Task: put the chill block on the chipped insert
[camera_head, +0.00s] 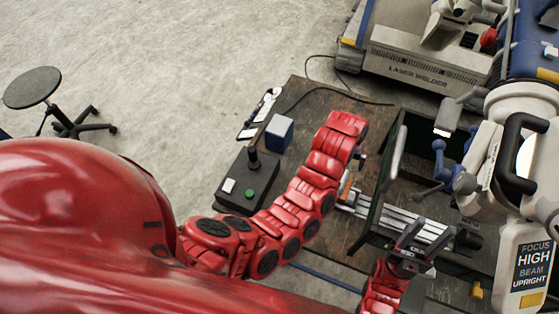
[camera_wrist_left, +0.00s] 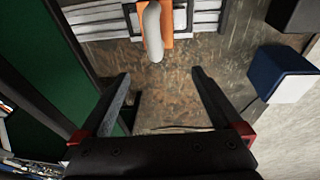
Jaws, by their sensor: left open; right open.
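An orange piece with a grey rounded handle (camera_wrist_left: 153,32) is at the top of the left wrist view, against a slotted metal rail (camera_wrist_left: 200,20); a bit of orange (camera_head: 345,184) shows beside the rail in the head view. I cannot tell whether it is the chill block. I cannot make out the chipped insert. My left gripper (camera_wrist_left: 160,72) is open and empty, short of the handle; the arm hides it in the head view. My right gripper (camera_head: 409,244) is open over the front end of the rail, with nothing seen between its fingers.
A blue-and-white block (camera_head: 279,133) and a dark control box (camera_head: 246,182) stand at the bench's left. The laser welder head (camera_head: 525,165) overhangs the right side.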

